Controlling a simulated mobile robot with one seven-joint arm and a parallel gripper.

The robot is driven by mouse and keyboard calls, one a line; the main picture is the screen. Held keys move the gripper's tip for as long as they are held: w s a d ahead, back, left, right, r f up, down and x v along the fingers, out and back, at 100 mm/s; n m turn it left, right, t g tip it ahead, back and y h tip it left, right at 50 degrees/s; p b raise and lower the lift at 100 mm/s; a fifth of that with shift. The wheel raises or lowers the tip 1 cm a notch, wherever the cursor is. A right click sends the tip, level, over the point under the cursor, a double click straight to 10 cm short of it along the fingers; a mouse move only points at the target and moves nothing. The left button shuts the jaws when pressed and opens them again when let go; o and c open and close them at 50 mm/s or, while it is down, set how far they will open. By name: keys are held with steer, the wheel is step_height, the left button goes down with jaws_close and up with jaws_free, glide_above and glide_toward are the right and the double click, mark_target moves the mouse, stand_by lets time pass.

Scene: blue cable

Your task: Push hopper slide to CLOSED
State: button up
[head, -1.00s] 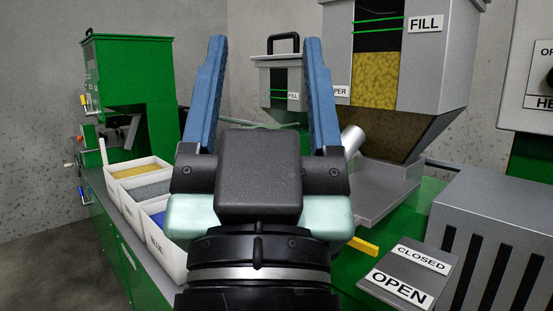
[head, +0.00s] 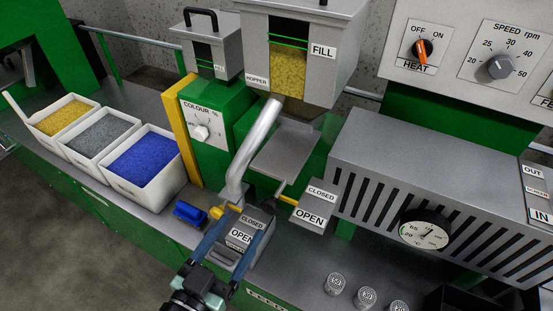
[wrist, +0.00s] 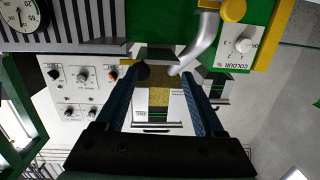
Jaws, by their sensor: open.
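The hopper (head: 302,52) is a grey box with a window of yellow pellets, at the top centre of the head view. It also shows between my fingers in the wrist view (wrist: 157,102). A yellow slide handle (head: 286,197) on a thin rod sticks out below it, beside a grey plate (head: 331,180) marked CLOSED and OPEN. My gripper (head: 247,218) is open, its blue fingers apart, to the lower left of that handle. The fingers appear over a second CLOSED/OPEN plate (head: 258,217); contact cannot be told. The wrist view shows nothing held.
A silver tube (head: 252,148) runs down left of the hopper slide. A second yellow knob (head: 216,212) and a blue object (head: 190,212) lie near my left finger. Pellet bins (head: 143,163) stand left. A slotted grey housing (head: 400,170) with a gauge (head: 425,229) stands right.

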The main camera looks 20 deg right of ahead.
mark_target(277, 193)
steer(key=s+r+h+p, duration=0.1)
steer(key=s+r+p, duration=0.1)
steer(key=s, duration=0.2)
steer(key=p+x, duration=0.1)
steer(key=x, duration=0.5)
steer(key=p+x, duration=0.2)
steer(key=x, duration=0.4)
steer(key=shift+w+d+f, duration=0.2)
steer(key=shift+w+f, duration=0.05)
jaws_close()
stand_by(0.8)
